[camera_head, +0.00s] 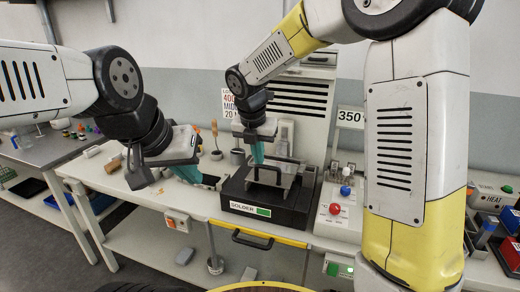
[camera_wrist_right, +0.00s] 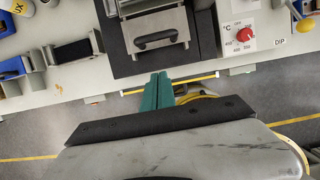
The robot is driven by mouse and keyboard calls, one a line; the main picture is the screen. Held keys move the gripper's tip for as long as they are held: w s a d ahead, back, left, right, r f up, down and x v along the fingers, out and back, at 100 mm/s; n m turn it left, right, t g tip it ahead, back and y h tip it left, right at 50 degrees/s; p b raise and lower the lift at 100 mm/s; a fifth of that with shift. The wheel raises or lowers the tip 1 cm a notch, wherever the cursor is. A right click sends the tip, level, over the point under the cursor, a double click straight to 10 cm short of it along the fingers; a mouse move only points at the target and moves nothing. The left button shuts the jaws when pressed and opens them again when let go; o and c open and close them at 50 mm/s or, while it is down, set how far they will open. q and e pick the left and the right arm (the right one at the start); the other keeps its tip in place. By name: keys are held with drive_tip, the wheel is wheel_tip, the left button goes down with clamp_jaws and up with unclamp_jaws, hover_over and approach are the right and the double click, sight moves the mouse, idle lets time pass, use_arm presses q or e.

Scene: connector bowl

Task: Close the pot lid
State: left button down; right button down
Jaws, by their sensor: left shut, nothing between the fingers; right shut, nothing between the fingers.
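The solder pot (camera_head: 236,190) is a black block with a "SOLDER" label on the bench. Its metal lid (camera_head: 287,185) has a black bar handle (camera_head: 265,168); I cannot tell how far the lid is closed. In the right wrist view the lid (camera_wrist_right: 160,58) and its handle (camera_wrist_right: 155,40) lie ahead of the fingers. My right gripper (camera_head: 258,160) has teal fingers pointing down near the handle; it also shows in the right wrist view (camera_wrist_right: 158,76), shut and empty. My left gripper (camera_head: 195,174) is shut and empty, left of the pot.
A yellow-faced rail (camera_head: 275,237) runs along the bench front. A side table (camera_head: 50,150) with small coloured items is at the far left.

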drive_tip(key=w+d+f, duration=0.1)
drive_tip(key=w+f, duration=0.4)
drive_tip(key=f, duration=0.1)
drive_tip(key=shift+w+d+f, duration=0.2)
drive_tip(key=shift+d, duration=0.2)
drive_tip(key=w+d, duration=0.1)
drive_tip(key=w, duration=0.2)
drive_tip(key=w+d, duration=0.1)
drive_tip(key=w, duration=0.2)
drive_tip(key=w+d, duration=0.1)
drive_tip(key=w, duration=0.2)
drive_tip(key=shift+w+d, duration=0.1)
drive_tip(key=shift+w, duration=0.15)
drive_tip(key=shift+r, duration=0.1)
